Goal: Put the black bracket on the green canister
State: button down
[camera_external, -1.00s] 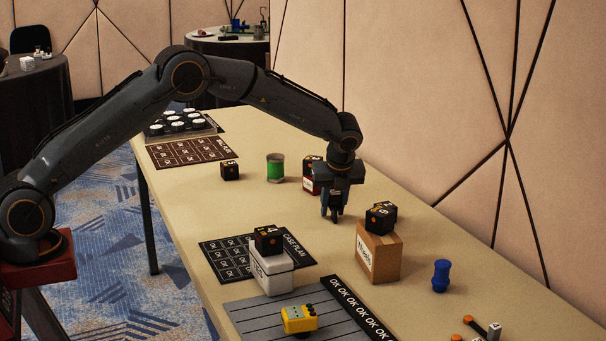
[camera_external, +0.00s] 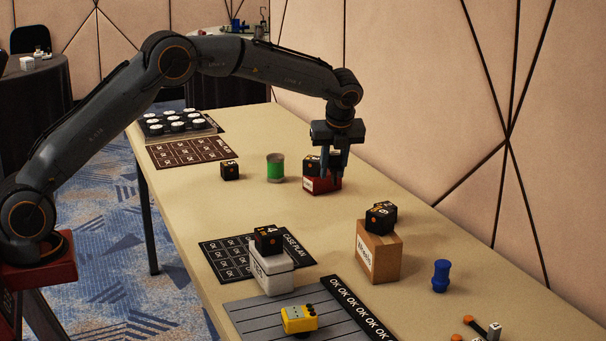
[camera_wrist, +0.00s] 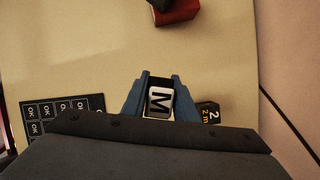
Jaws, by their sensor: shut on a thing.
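The green canister (camera_external: 275,168) stands upright on the long table in the external view, to the left of my gripper (camera_external: 334,172). My gripper points down and is shut, held above the table. In the wrist view a small black piece with a white face marked M, which I take for the black bracket (camera_wrist: 159,103), sits between the blue-grey fingers of my gripper (camera_wrist: 160,85). In the external view the fingers mostly hide it. The canister does not show in the wrist view.
A red box (camera_external: 316,186) with a black cube on top stands close behind my gripper. A lone black cube (camera_external: 229,170) is left of the canister. A cardboard box (camera_external: 379,254) and a white box (camera_external: 271,278), each topped by black cubes, stand nearer. Bare tabletop lies around the canister.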

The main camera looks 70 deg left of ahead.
jog(key=s+a+r+m+p, duration=0.1)
jog(key=a+r, duration=0.2)
jog(key=a, duration=0.7)
jog(key=s+a+r+p, duration=0.1)
jog(key=s+a+r, duration=0.1)
jog(key=a, duration=0.9)
jog(key=s+a+r+m, duration=0.1)
jog(key=a+r, duration=0.2)
jog(key=a, duration=0.7)
jog(key=shift+t, duration=0.4)
jog(key=shift+f+p, duration=0.55)
jog(key=shift+f, duration=4.35)
jog(key=c, duration=1.4)
grip_release()
jog(key=shift+f, duration=0.15)
jog(key=v, duration=1.2)
jog(key=shift+b, duration=0.45)
